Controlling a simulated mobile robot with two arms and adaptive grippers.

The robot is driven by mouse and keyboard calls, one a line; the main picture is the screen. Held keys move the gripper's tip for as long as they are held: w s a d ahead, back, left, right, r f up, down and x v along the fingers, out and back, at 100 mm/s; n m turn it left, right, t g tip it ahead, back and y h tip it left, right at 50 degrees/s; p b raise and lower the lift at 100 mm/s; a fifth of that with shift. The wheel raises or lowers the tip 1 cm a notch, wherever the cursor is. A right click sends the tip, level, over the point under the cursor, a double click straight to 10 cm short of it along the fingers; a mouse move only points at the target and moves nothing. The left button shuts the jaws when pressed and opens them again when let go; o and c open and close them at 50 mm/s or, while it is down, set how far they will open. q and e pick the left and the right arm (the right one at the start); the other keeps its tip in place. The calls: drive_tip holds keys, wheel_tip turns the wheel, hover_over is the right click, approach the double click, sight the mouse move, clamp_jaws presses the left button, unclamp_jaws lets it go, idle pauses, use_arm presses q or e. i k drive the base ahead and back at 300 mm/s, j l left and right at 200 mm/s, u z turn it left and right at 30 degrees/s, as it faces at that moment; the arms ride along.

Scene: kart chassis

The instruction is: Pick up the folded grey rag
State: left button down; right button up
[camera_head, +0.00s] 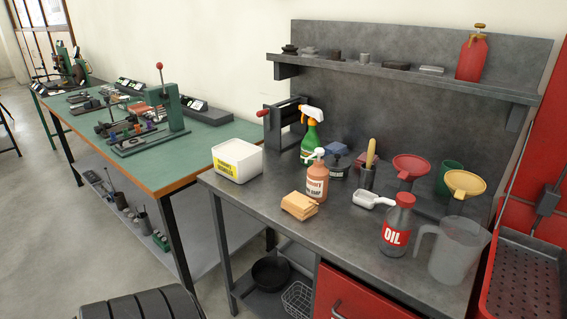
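I cannot pick out a folded grey rag for certain. A folded-looking tan stack (299,205) lies near the front edge of the grey workbench (263,199). A small blue-grey bundle (338,149) sits farther back, behind the orange pump bottle (317,182) and partly hidden; whether it is a cloth is unclear. A reddish piece (361,162) is beside it, partly covered by a wooden handle. Neither of my grippers shows in the head view.
A white tub (237,161), green spray bottle (311,134), white scoop (371,200), oil bottle (397,228), clear jug (457,249) and funnels (410,166) crowd the workbench. A shelf (405,77) overhangs the back. A green-topped table (165,164) stands left. Bare benchtop shows between the tan stack and oil bottle.

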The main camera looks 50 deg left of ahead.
sight(302, 207)
drive_tip(key=k+j+u, duration=0.1)
drive_tip(key=u, duration=1.4)
